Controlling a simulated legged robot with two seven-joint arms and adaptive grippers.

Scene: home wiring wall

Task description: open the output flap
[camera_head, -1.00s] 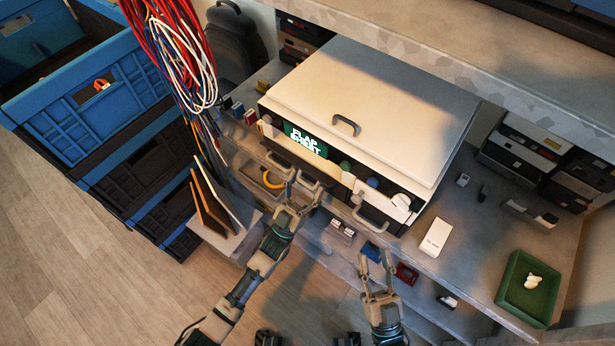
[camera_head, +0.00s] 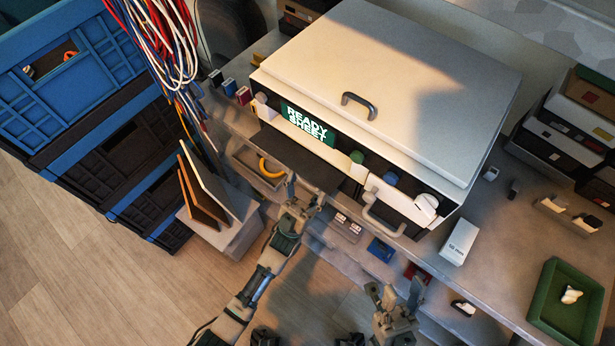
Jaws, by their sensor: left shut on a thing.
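A large white machine (camera_head: 430,90) sits on the bench, with a green display (camera_head: 307,123) reading "READY SHEET". Its output flap (camera_head: 300,160), a dark panel on the left of the front, is folded down and outward, lying roughly flat. My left gripper (camera_head: 303,194) is at the flap's outer edge, shut on its handle; the fingers hide most of that handle. My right gripper (camera_head: 395,294) is open and empty, low in front of the bench, apart from the machine.
A second grey handle (camera_head: 383,212) is on the machine's front, right of the flap. A yellow ring (camera_head: 270,170) lies left of the flap. A white box (camera_head: 459,242) and green tray (camera_head: 570,312) are to the right. Blue crates (camera_head: 75,75) and hanging cables (camera_head: 165,40) stand left.

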